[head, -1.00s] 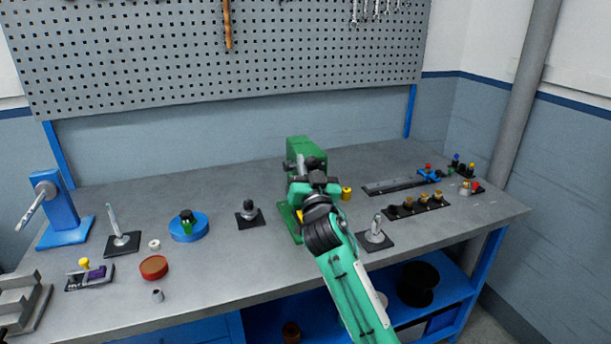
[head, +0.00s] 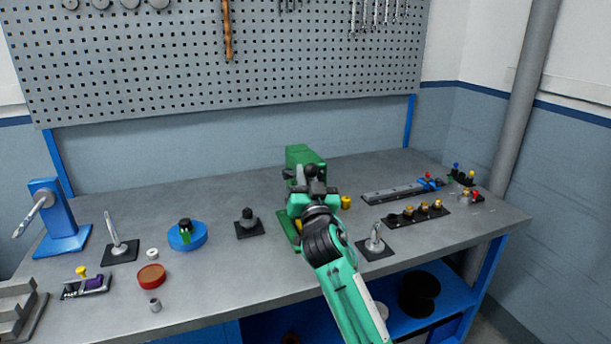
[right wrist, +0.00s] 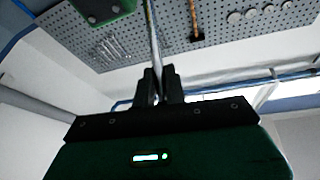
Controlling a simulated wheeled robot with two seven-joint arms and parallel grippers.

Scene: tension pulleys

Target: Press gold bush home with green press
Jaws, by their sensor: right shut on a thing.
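The green press (head: 300,155) stands toward the back middle of the bench, partly hidden behind my right arm. My right gripper (head: 313,178) is at the front of the press. In the right wrist view its black fingers (right wrist: 158,88) are shut on a thin metal rod, the press lever (right wrist: 153,40). A green part of the press (right wrist: 102,10) shows at the top of that view. A gold spot (head: 298,225) shows low at the press, beside my wrist; I cannot tell whether it is the gold bush or how deep it sits. My left gripper is not in view.
A yellow-gold cylinder (head: 345,202) stands just right of the press. A black rack (head: 398,221) with gold-topped pieces lies farther right, behind an upright metal handle on a black plate (head: 375,250). A blue round fixture (head: 187,237) and a dark post (head: 248,220) stand left.

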